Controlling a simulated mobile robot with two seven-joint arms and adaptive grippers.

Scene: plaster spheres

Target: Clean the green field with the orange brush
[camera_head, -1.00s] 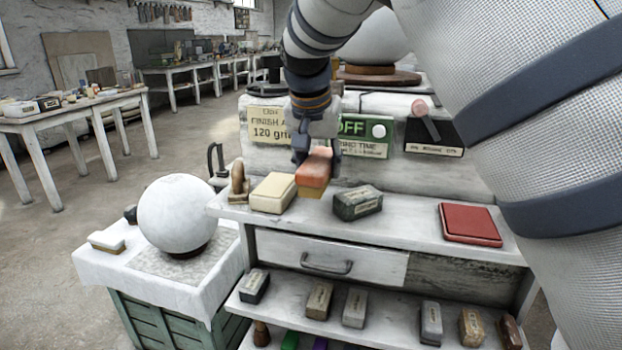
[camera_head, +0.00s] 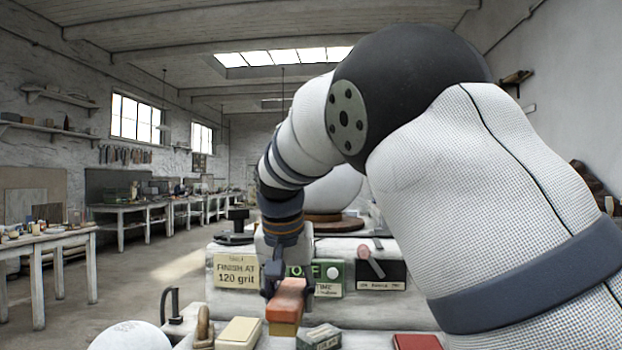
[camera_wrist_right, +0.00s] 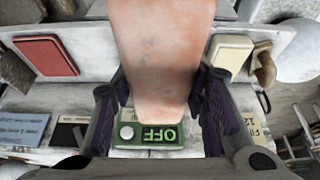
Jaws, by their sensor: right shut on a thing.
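The brush is held in front of the grey housing, above the shelf. In the right wrist view the brush (camera_wrist_right: 163,50) fills the middle between the two dark fingers (camera_wrist_right: 160,105). The green field, a panel with OFF on it and a white knob, shows just beyond the brush (camera_wrist_right: 158,135). In the head view the green field (camera_head: 318,270) is partly hidden by the gripper. Contact between brush and field cannot be told. My left gripper is not in view.
A white sphere (camera_head: 130,336) stands lower left.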

